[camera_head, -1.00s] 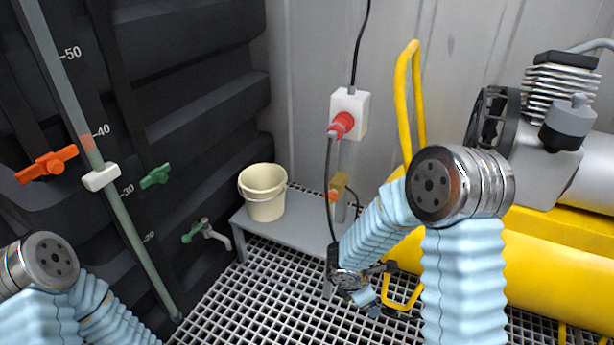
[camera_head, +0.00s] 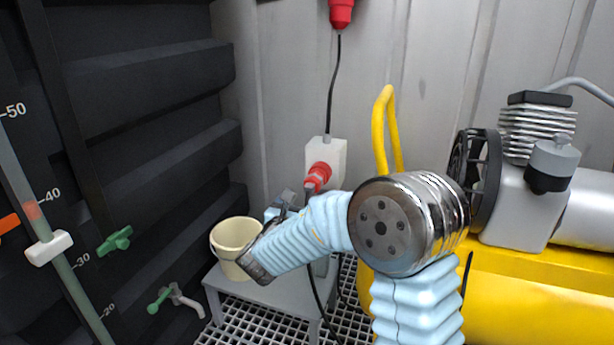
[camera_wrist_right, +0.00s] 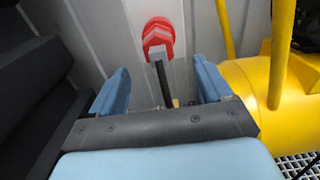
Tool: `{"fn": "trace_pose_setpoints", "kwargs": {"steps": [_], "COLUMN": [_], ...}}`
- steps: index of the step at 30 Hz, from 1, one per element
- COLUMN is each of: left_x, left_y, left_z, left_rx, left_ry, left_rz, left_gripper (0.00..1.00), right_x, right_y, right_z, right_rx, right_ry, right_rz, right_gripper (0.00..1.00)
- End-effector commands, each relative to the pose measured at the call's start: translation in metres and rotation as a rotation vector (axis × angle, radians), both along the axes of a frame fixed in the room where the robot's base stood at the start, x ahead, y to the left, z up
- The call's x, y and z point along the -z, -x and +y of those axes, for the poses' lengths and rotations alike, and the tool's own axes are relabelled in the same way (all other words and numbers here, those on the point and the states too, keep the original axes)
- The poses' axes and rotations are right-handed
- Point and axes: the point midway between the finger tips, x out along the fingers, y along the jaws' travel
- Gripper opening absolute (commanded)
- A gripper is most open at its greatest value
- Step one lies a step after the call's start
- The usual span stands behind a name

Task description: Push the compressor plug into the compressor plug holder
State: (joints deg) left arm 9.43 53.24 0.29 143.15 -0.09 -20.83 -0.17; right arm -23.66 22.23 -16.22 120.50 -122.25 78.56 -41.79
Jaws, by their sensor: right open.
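The compressor plug, red with a grey end and a black cable, shows at the front of a white socket box (camera_head: 336,152) on the wall; the red part (camera_head: 318,175) is at the box's lower front. I cannot tell how deep it sits. My right gripper (camera_head: 284,204) is just left of and below it, partly hidden by my forearm. In the right wrist view the red part (camera_wrist_right: 158,36) is beyond the two blue fingers of my right gripper (camera_wrist_right: 160,86), which are apart with the black cable seen between them. My left gripper is out of view.
A cream bucket (camera_head: 228,236) stands on a grey bench (camera_head: 218,284) behind my forearm. A yellow compressor (camera_head: 520,295) with a bent yellow handle (camera_head: 379,125) is at right. A red connector (camera_head: 341,12) hangs above the box. Dark ribbed wall at left.

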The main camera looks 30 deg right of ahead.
Motion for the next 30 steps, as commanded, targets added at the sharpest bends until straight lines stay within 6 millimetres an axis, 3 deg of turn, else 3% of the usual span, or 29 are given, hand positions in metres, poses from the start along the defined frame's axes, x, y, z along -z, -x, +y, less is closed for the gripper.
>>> {"fn": "trace_pose_setpoints", "kwargs": {"steps": [14, 30], "left_x": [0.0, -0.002], "left_y": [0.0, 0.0], "left_z": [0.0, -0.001], "left_rx": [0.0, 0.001], "left_ry": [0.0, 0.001], "left_rz": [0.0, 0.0], "left_gripper": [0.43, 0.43], "right_x": [-0.003, -0.002], "right_y": [-0.002, -0.046], "right_z": [-0.002, -0.054], "right_rx": [0.0, 0.001], "right_ry": [0.008, 0.008], "right_rz": [-0.006, -0.006], "right_gripper": [0.79, 0.79]}}
